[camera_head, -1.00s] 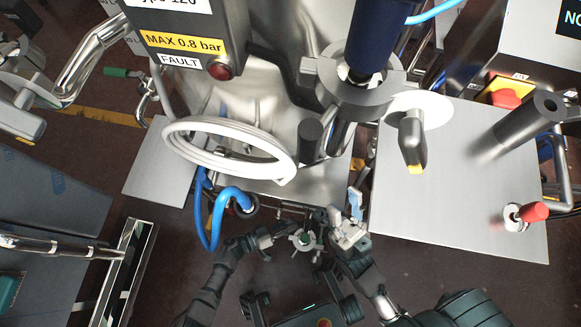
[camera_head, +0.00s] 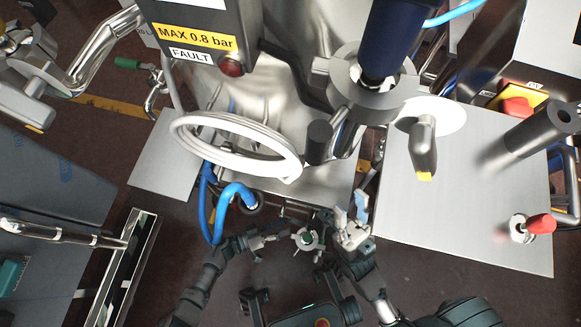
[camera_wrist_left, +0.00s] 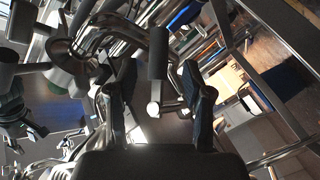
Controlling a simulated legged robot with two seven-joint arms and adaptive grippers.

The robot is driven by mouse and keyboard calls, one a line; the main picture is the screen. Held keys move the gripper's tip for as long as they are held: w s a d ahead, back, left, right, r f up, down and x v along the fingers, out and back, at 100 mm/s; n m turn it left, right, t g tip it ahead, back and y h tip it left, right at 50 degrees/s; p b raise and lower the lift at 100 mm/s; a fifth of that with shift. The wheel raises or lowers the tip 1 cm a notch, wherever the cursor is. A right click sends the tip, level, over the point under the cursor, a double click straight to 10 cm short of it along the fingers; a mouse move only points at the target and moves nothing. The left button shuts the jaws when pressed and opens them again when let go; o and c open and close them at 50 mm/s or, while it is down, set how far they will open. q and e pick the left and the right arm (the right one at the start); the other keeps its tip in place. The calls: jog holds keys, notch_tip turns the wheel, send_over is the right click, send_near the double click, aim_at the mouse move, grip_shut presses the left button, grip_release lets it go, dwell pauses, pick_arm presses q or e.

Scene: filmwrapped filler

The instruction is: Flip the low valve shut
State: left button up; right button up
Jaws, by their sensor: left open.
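A small round metal fitting with a green centre (camera_head: 307,238) sits low below the tank, between my two grippers. I cannot tell for sure whether it is the low valve. My left gripper (camera_head: 276,236) is just left of it, with its fingers partly lost against dark parts. In the left wrist view my left gripper (camera_wrist_left: 160,90) is open. A dark rod-like handle with a pale end (camera_wrist_left: 158,58) shows between and beyond its fingers; contact is not visible. My right gripper (camera_head: 352,214) is right of the fitting, with its pale fingers apart and nothing visible between them.
A blue hose (camera_head: 238,190) loops down close to my left gripper. A coiled white hose (camera_head: 235,140) hangs above. A steel table (camera_head: 465,190) with a red-handled valve (camera_head: 540,223) is at right. A green-handled valve (camera_head: 128,63) is at upper left. Pipes crowd the left wrist view.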

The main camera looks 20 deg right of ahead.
pick_arm(q)
jog(key=a, duration=0.7)
jog(key=shift+s+a+r, duration=0.15)
jog(key=shift+a+r, duration=0.15)
jog(key=shift+a, duration=0.1)
